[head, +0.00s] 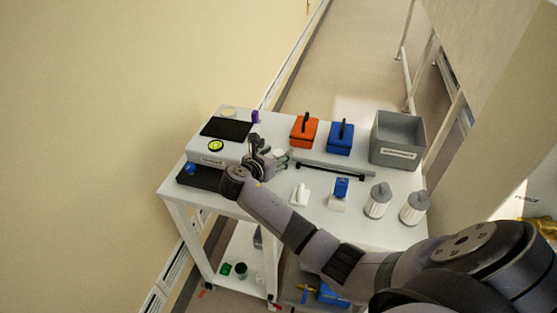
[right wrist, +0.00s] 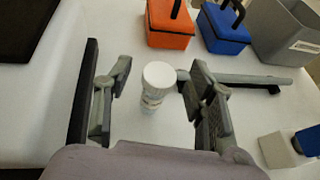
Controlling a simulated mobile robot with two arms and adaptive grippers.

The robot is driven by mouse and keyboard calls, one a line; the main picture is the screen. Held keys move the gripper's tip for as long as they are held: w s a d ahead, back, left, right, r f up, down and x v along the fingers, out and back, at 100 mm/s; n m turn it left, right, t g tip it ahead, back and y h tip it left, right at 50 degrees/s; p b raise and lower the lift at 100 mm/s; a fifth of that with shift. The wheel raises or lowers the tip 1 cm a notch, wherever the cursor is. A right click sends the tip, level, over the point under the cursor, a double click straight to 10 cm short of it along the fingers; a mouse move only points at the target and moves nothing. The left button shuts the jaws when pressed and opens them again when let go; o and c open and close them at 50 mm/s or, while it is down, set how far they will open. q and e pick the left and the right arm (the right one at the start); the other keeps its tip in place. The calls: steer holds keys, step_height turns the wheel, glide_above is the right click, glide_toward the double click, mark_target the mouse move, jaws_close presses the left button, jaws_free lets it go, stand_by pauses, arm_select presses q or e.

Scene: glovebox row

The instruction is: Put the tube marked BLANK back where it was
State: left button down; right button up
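My right gripper (head: 272,157) is over the left part of the white table. In the right wrist view the same gripper (right wrist: 157,95) is open, its two fingers wide apart. A small white-capped tube (right wrist: 160,78) stands upright between the fingers in that picture, apart from both. Its side carries a label that I cannot read, so I cannot tell if it says BLANK. In the head view a pale spot beside the fingers (head: 279,154) seems to be this tube, partly hidden by the gripper. My left gripper is not in view.
Behind stand an orange case (head: 304,130), a blue case (head: 340,137) and a grey bin (head: 398,138). A dark-footed grey bar (head: 330,168) lies right of the gripper. White canisters (head: 378,200) stand at the right front. A device with a black top (head: 227,128) is at left.

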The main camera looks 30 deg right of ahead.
steer(key=c, duration=1.1)
